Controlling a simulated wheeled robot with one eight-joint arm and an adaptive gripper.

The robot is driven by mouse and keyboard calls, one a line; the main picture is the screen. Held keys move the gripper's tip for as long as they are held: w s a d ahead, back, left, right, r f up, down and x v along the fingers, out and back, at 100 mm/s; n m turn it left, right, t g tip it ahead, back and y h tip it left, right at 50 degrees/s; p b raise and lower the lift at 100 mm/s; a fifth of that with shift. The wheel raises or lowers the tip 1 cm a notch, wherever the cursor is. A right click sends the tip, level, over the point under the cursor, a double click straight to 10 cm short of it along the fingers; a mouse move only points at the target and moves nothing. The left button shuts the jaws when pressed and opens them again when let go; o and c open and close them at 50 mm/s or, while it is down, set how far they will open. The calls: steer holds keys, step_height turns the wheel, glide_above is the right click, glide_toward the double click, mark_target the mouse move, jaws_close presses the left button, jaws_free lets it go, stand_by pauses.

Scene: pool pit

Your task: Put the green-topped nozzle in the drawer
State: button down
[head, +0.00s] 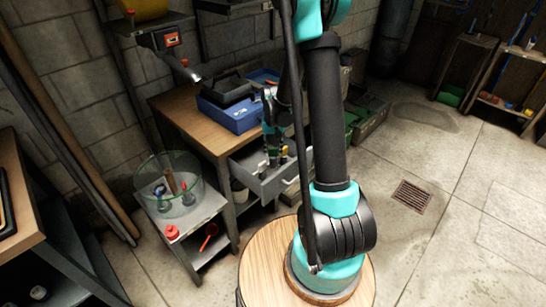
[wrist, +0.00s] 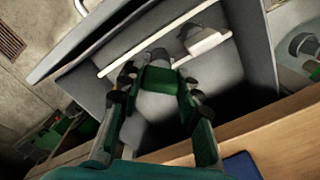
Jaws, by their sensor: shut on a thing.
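The green-topped nozzle (wrist: 158,79) is between my gripper's fingertips in the wrist view, with a pale grey body around and below its green part. My gripper (wrist: 157,84) is shut on it. The grey drawer (wrist: 88,88) is pulled open beneath, and the nozzle shows over its interior. I cannot tell whether it touches the drawer floor. In the head view my gripper (head: 274,158) points down at the open drawer (head: 291,176) under the bench; the nozzle is too small to make out there.
A grey and white item (wrist: 203,40) lies inside the drawer. The wooden bench (head: 185,112) holds a blue crate (head: 232,117). A glass bowl (head: 146,187) with several items stands on a lower shelf at left, near a red-capped item (head: 172,232). Open floor lies at right.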

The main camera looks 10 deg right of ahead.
mark_target(273, 156)
steer(key=shift+f, duration=1.75)
steer(key=shift+f, duration=0.1)
steer(key=c, duration=1.1)
jaws_free()
steer(key=shift+o, duration=0.2)
